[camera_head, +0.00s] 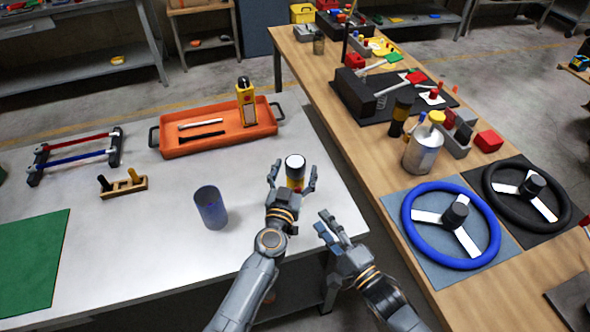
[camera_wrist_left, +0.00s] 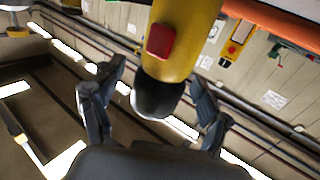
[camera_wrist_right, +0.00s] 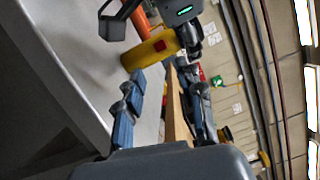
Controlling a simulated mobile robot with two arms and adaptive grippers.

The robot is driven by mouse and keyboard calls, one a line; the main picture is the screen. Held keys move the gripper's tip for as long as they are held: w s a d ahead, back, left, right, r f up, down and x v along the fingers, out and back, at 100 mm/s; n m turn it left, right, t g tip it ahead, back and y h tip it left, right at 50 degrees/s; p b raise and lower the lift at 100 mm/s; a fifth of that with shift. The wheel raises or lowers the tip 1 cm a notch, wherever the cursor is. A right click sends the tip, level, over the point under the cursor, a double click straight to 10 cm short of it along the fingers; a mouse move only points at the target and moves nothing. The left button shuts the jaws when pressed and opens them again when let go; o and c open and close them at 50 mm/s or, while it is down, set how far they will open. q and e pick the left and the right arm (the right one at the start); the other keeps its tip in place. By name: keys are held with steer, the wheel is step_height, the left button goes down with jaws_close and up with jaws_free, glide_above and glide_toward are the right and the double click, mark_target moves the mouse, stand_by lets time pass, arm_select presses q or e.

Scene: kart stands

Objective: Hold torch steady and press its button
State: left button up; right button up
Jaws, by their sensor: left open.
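The torch (camera_head: 296,184) is yellow with a black head and a pale lens end. It looks roughly upright near the white table's right edge. My left gripper (camera_head: 293,175) is open, with its fingers on either side of the torch. In the left wrist view the torch (camera_wrist_left: 184,30) lies between the spread fingers and its red button (camera_wrist_left: 161,41) faces the camera. My right gripper (camera_head: 328,228) is open and empty, lower and to the right of the torch. The right wrist view shows the torch (camera_wrist_right: 145,54) and its button beyond the right fingers. The torch's base is hidden in the head view.
A blue-grey cup (camera_head: 211,208) stands left of my left gripper. An orange tray (camera_head: 220,140) with a yellow device (camera_head: 246,103) is behind. The wooden bench (camera_head: 345,140) on the right bears a blue steering wheel (camera_head: 408,222) and a metal can (camera_head: 422,155). A gap separates the tables.

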arm_select(q)
steer(key=shift+c, duration=0.4)
steer(key=c, duration=1.4)
arm_select(e)
jaws_close()
